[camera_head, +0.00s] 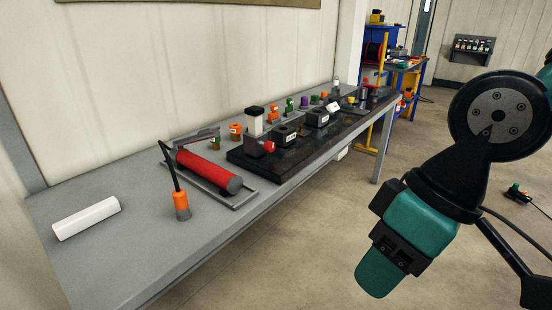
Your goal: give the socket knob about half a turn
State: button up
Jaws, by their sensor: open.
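I cannot tell for sure which part is the socket knob. A red round knob (269,146) shows on a small dark fixture at the near end of the black board (290,158). Two black blocks with white labels, a nearer one (285,134) and a farther one (317,117), stand on the same board. They are too small to make out any socket or turn mark. My teal and black arm hangs at the right, over the floor and well apart from the bench. No gripper fingers can be made out.
The grey bench (130,245) runs along the wall. A white cylinder (86,218), an orange-ended tool (181,205) and a red cylinder on a frame (208,172) occupy its near end. Several small coloured parts line the back. The floor (300,250) between bench and arm is clear.

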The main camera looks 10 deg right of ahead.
aim_at(269, 147)
jog(key=z, duration=0.8)
jog(key=i, duration=1.45)
jog(key=u, duration=0.6)
